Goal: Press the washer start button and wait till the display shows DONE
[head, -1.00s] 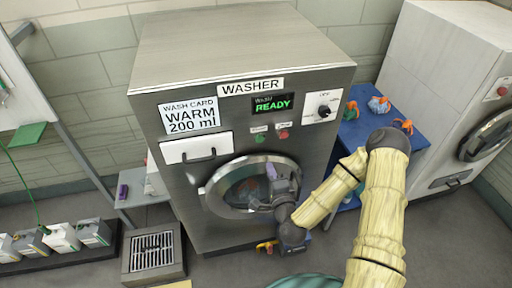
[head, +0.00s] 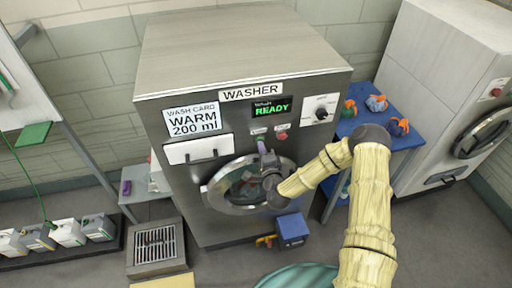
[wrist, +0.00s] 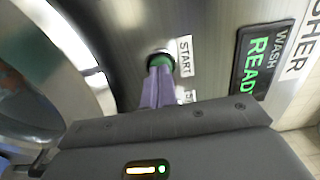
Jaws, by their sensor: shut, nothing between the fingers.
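The steel washer (head: 240,75) stands in the middle of the head view with its round glass door closed. Its display (head: 272,107) reads READY in green, and the wrist view shows the same display (wrist: 258,62). The green start button (wrist: 160,57) sits beside the START label (wrist: 185,56). My gripper (wrist: 158,72) is shut and empty, its purple fingertips right at the green button and covering part of it. Whether they touch or press it I cannot tell. In the head view my gripper (head: 262,147) points up at the panel and hides the button.
A red stop button (head: 282,136) and a dial (head: 320,113) are to the right of the start button. A blue table (head: 405,139) with sling bags stands right of the washer. A blue box (head: 292,230) is low in front, and a floor drain (head: 155,243) is at left.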

